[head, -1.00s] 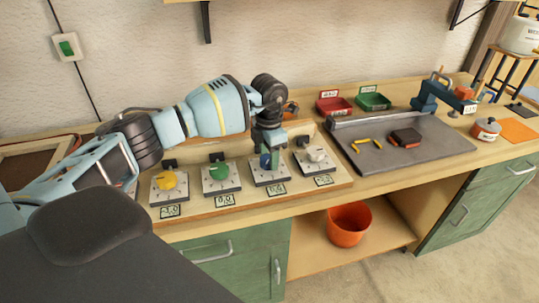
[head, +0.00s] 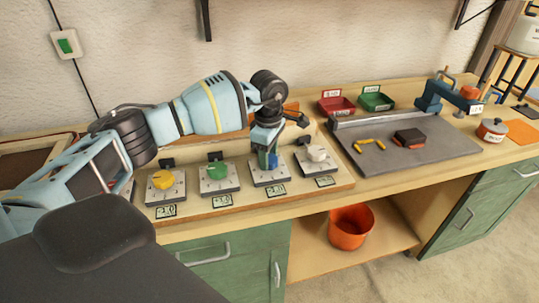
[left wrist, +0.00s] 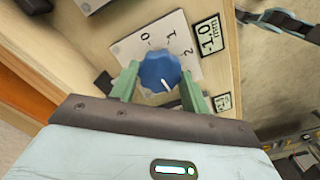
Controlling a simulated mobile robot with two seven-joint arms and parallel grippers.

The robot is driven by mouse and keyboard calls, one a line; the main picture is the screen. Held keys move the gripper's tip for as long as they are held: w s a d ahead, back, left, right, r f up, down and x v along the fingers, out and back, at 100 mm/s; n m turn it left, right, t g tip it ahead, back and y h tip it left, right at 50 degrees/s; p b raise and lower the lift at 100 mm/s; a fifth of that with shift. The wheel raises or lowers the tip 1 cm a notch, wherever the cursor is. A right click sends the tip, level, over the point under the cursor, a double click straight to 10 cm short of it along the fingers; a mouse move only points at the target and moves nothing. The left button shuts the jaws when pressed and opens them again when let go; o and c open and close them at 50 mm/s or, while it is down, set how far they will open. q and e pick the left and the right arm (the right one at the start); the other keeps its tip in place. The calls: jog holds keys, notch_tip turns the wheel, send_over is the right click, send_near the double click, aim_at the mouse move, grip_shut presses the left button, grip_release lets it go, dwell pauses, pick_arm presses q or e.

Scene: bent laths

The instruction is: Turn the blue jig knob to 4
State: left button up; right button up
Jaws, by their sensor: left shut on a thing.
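The knob's white pointer line points down and slightly right in that view. The numbers 0, 1 and 2 show on the dial plate (left wrist: 128,48); higher numbers are hidden. My right gripper is not in view.
A yellow knob (head: 163,179) and a green knob (head: 216,170) stand to the left, a white knob (head: 316,153) close to the right. A small display (left wrist: 208,37) seems to read 1.0 mm, sign unclear. A grey mat (head: 440,150) lies further right.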

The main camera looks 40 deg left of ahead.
pick_arm(q)
jog(key=shift+m, duration=0.6)
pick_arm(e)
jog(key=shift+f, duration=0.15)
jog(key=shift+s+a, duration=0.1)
pick_arm(q)
jog(key=o, duration=1)
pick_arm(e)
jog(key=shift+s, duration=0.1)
pick_arm(q)
jog(key=shift+r, duration=0.6)
notch_tip(320, 180, up, 7)
jog(key=shift+f, duration=0.2)
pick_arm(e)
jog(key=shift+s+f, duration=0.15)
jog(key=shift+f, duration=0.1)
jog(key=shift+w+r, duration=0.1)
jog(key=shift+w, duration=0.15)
